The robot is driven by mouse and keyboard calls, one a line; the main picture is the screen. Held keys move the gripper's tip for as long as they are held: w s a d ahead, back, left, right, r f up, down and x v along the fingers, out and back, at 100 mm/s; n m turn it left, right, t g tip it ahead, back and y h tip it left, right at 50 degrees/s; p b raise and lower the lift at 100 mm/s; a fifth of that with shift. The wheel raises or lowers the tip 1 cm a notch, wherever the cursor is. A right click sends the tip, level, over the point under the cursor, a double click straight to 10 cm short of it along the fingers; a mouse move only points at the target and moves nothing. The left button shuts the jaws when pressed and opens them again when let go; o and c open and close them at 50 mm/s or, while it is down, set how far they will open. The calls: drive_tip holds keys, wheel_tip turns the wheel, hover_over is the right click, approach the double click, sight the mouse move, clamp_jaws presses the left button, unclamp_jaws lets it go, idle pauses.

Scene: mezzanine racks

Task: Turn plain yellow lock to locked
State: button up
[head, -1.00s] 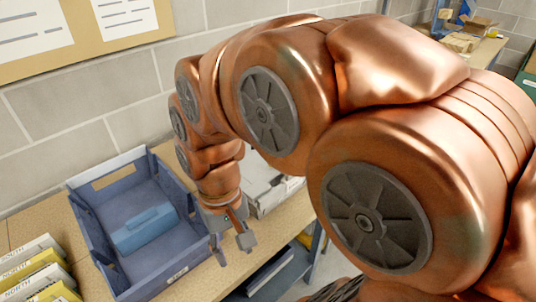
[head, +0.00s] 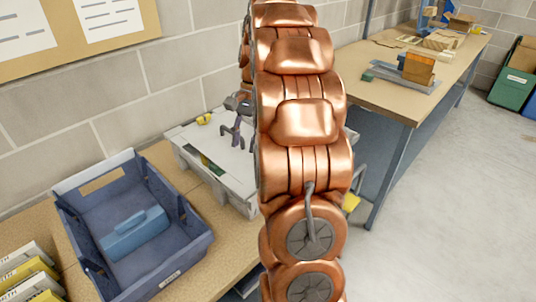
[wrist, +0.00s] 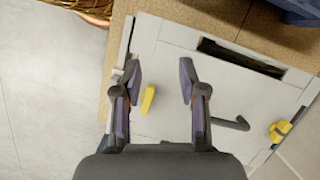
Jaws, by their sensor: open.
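A pale grey box (wrist: 170,70) with a flat top lies below my gripper in the wrist view; it also shows in the head view (head: 188,150). A plain yellow bar (wrist: 148,98) stands out on its top, between my fingers in the picture, nearer the left one. Another yellow piece (wrist: 278,130), more shaped, sits by the far edge; it shows in the head view (head: 204,118). I cannot tell the lock's marked positions. My gripper (wrist: 159,78) is open and empty above the box, also seen in the head view (head: 237,128). The height gap is unclear.
A dark bent handle (wrist: 232,123) and a dark slot (wrist: 240,58) are on the box top. A blue tote (head: 190,243) with a blue object inside stands beside the box. The block wall is close behind. Another bench (head: 385,92) stands right, with clear floor beside it.

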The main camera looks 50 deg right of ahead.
drive_tip(key=d+f+m, duration=0.3)
drive_tip(key=d+m, duration=0.1)
drive_tip(key=d, duration=0.8)
drive_tip(key=shift+t+y, duration=0.4)
drive_tip(key=shift+p+x, duration=0.95)
drive_tip(key=shift+x, duration=2.85)
drive_tip(key=shift+s+a, duration=0.1)
drive_tip(key=shift+a, duration=0.05)
drive_tip(key=shift+r, duration=0.1)
drive_tip(key=shift+c, duration=0.4)
clamp_jaws()
